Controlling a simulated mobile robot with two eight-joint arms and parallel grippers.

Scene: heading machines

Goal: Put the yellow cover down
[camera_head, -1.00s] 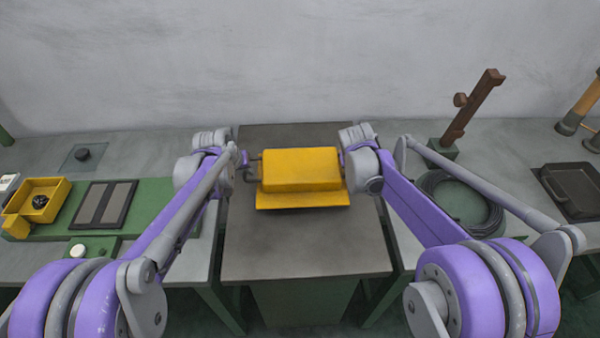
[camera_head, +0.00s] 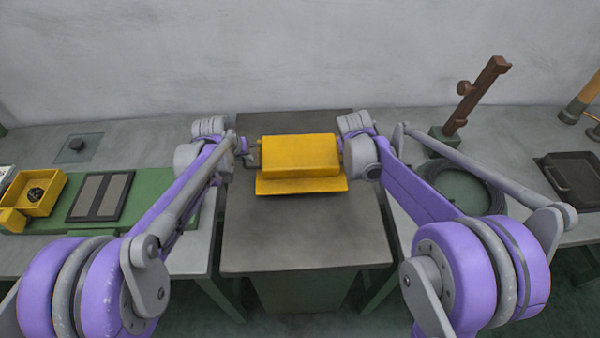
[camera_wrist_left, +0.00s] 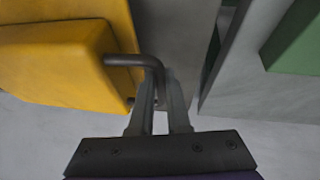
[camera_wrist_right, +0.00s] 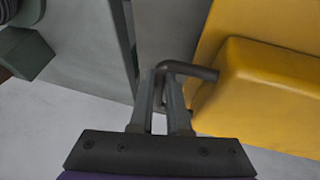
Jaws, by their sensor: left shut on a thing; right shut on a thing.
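The yellow cover (camera_head: 300,157) is a box-like piece with a flat flange along its front. In the head view it is over the dark grey middle table (camera_head: 300,235); I cannot tell whether it touches the top. My left gripper (camera_head: 247,157) is at its left side, shut on a dark bent handle, which shows in the left wrist view (camera_wrist_left: 140,61). My right gripper (camera_wrist_right: 167,88) is shut on the matching handle (camera_wrist_right: 190,69) at the right side. In the head view my right fingertips are mostly hidden by my arm.
A yellow bin (camera_head: 37,190) and a dark panel (camera_head: 101,196) stand on the left bench. On the right bench are a cable coil (camera_head: 462,188), a brown post (camera_head: 478,95) and a black tray (camera_head: 575,178). The middle table's front part is bare.

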